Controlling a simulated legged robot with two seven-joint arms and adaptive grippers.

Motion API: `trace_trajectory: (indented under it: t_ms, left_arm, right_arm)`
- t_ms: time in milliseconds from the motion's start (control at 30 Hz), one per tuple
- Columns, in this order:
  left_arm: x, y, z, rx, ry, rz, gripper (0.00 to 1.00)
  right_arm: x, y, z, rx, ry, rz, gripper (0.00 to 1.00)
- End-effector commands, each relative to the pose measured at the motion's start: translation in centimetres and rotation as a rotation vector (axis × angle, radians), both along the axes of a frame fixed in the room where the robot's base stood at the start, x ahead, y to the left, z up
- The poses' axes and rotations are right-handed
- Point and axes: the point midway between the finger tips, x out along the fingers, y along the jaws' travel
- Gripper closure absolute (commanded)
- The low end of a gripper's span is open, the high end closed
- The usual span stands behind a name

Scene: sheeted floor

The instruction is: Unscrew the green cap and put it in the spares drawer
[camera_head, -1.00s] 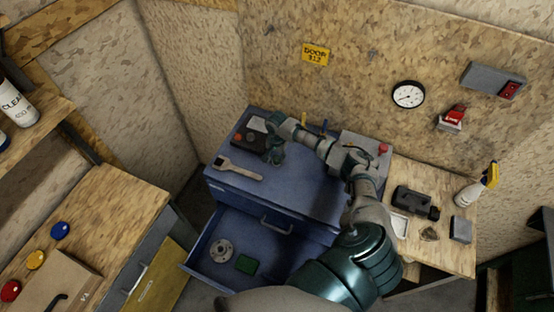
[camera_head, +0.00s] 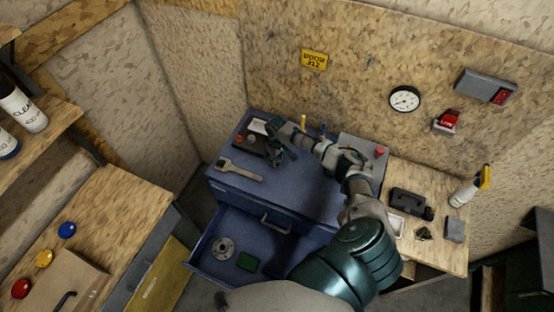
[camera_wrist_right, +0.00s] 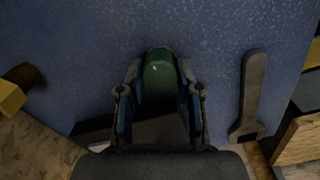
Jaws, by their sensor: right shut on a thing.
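My right gripper (camera_wrist_right: 160,90) is shut on the green cap (camera_wrist_right: 158,72), a dark green rounded piece between its two fingers in the right wrist view. In the head view this gripper (camera_head: 276,158) is over the top of the blue cabinet (camera_head: 310,190), right of the wrench. The cap is too small there to make out, and I cannot tell how far it is above the surface. An open blue drawer (camera_head: 207,240) sticks out at the cabinet's front, holding a grey flanged disc (camera_head: 224,248) and a green block (camera_head: 247,262). My left gripper is out of view.
A wrench (camera_head: 240,170) lies on the cabinet top; it also shows in the right wrist view (camera_wrist_right: 251,95). A black box (camera_head: 247,141) with an orange knob is behind it. A workbench (camera_head: 115,205) stands left, and a wooden table (camera_head: 440,262) with several items right.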

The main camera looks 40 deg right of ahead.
Motion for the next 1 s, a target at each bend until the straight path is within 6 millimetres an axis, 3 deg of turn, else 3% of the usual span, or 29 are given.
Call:
trace_trajectory:
  t_ms: [233, 533, 567, 667, 900, 933, 1000]
  left_arm:
    - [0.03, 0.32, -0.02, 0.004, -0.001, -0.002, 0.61]
    - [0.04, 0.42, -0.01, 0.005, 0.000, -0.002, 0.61]
    - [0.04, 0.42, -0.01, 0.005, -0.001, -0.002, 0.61]
    - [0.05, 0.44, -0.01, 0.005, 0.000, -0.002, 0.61]
    - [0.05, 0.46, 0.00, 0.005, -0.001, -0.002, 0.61]
    - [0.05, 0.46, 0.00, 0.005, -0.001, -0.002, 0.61]
    - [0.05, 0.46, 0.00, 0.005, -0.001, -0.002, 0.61]
  right_arm:
    - [-0.16, -0.04, -0.19, -0.001, 0.004, 0.393, 1.00]
    - [-0.16, -0.10, -0.22, 0.000, 0.004, 0.460, 1.00]
    - [-0.16, -0.12, -0.22, 0.000, 0.004, 0.460, 0.63]
    - [-0.16, -0.10, -0.21, 0.000, 0.004, 0.459, 0.38]
    - [-0.08, -0.07, -0.10, 0.000, 0.001, 0.458, 0.36]
    - [-0.09, -0.06, -0.11, 0.000, 0.001, 0.458, 0.43]
    - [-0.07, -0.04, -0.09, 0.000, 0.001, 0.457, 0.44]
